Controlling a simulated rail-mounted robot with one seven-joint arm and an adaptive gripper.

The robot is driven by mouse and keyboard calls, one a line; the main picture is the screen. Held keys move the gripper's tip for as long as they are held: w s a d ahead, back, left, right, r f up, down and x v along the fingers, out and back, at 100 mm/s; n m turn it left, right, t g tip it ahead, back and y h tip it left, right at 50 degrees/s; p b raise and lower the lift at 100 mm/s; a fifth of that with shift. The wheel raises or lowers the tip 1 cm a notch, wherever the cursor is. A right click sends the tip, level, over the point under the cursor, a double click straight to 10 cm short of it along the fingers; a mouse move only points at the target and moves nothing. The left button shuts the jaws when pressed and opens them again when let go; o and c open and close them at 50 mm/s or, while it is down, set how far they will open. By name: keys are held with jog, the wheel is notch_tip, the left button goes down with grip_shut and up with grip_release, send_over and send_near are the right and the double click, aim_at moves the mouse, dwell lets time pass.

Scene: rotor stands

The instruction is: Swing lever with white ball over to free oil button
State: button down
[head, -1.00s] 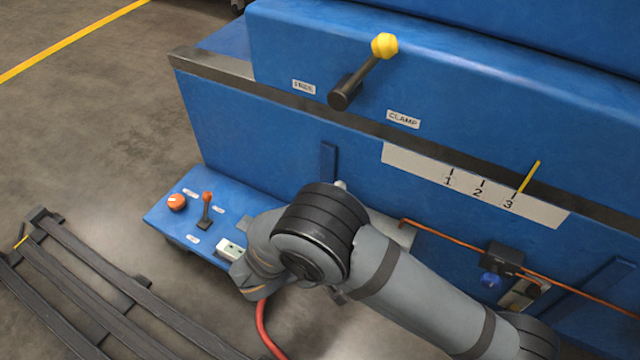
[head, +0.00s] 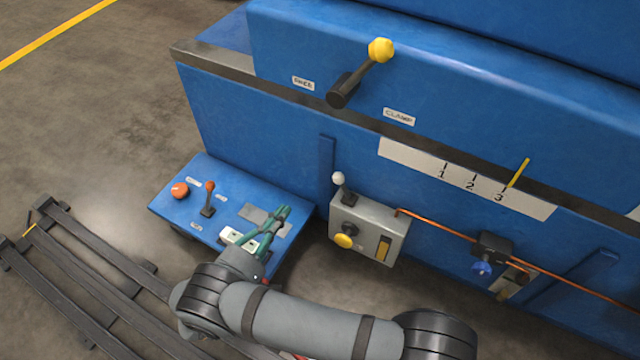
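The lever with the white ball (head: 338,179) is on the grey box (head: 398,229) low on the blue machine's side. Its ball points up from a dark hub at the box's upper left. A round yellow button (head: 344,240) shows on the box front, below the hub. Nothing visibly covers its face; I cannot tell if this is the oil button. My gripper (head: 282,212), with green fingers, is left of the box, in front of the low blue control panel and apart from the lever. Whether its fingers are open is unclear.
The low blue panel (head: 178,215) carries an orange knob (head: 180,190) and an orange-tipped lever (head: 209,198). A copper pipe (head: 440,226) runs right from the grey box. A yellow-knobbed lever (head: 368,68) is above. Dark rails (head: 95,265) lie on the floor at left.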

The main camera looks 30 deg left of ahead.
aim_at(342, 185)
jog(key=shift+w, duration=0.15)
jog(key=w+d+r+b, duration=0.1)
jog(key=w+d+b, duration=0.2)
jog(key=w, duration=0.7)
jog(key=shift+w+d+r+b, duration=0.2)
jog(key=shift+w+b, duration=0.2)
jog(key=shift+b, duration=0.35)
